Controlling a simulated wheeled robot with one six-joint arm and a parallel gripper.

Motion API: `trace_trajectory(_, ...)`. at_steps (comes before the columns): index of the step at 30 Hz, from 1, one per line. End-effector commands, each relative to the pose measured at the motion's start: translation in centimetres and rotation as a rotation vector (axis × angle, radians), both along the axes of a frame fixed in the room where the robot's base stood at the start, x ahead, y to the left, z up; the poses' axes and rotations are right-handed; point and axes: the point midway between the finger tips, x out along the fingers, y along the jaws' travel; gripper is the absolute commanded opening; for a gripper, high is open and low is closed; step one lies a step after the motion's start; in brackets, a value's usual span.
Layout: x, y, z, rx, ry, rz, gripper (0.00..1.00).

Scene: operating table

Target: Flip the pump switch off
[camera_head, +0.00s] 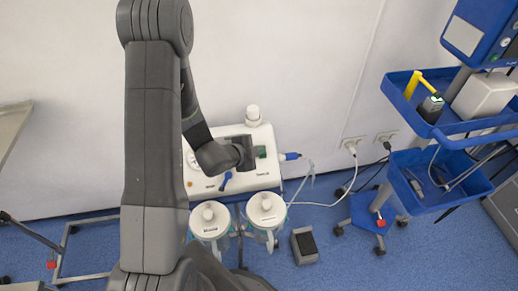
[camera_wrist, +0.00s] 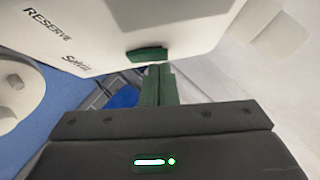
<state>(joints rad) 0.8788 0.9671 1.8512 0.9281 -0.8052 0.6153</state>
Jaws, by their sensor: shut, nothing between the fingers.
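The white pump (camera_head: 205,181) stands against the wall, below and left of the picture's centre in the head view. Its white body fills the upper part of the wrist view (camera_wrist: 110,25), with "RESERVE" lettering. A small dark green switch (camera_wrist: 147,54) sticks out from its lower edge in the wrist view. My gripper (camera_wrist: 159,72) has its green fingers shut and empty, with the tips just below the switch in the picture; I cannot tell whether they touch it. In the head view my gripper (camera_head: 261,152) is over the pump's right part and hides some of its top.
Two lidded canisters (camera_head: 209,219) (camera_head: 266,209) stand in front of the pump. A blue knob (camera_head: 226,181) is on the pump's front. A white tube and cables run right toward wall sockets (camera_head: 351,143). A blue trolley (camera_head: 420,175) stands at right; a pedal (camera_head: 305,245) lies on the floor.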

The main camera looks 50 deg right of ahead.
Motion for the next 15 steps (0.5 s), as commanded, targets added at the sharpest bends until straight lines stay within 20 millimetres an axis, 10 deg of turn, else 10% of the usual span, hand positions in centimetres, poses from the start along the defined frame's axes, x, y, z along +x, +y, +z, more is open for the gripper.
trace_trajectory(15,0.38,-0.29,-0.62,-0.002,-0.002,-0.001,0.0)
